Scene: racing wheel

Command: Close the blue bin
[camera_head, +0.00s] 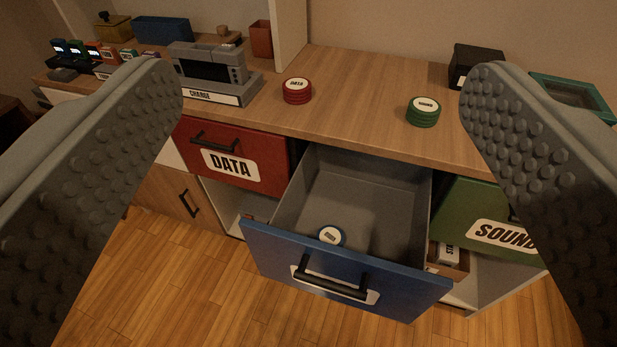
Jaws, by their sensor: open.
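The blue bin (270,255) is a drawer with a blue front, grey inner walls and a dark bar handle (333,280) over a pale label plate. It is pulled out from under the wooden counter. A small blue disc with a white label (331,236) lies inside, near its front wall. My gripper (322,90) is open and empty. Its two grey studded fingers stand at the left and right of the picture, with the drawer between and beyond them. I see no contact with the drawer.
A red DATA drawer (262,160) on the left and a green SOUND drawer (465,205) on the right flank the bin. Wooden floor is clear in front.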

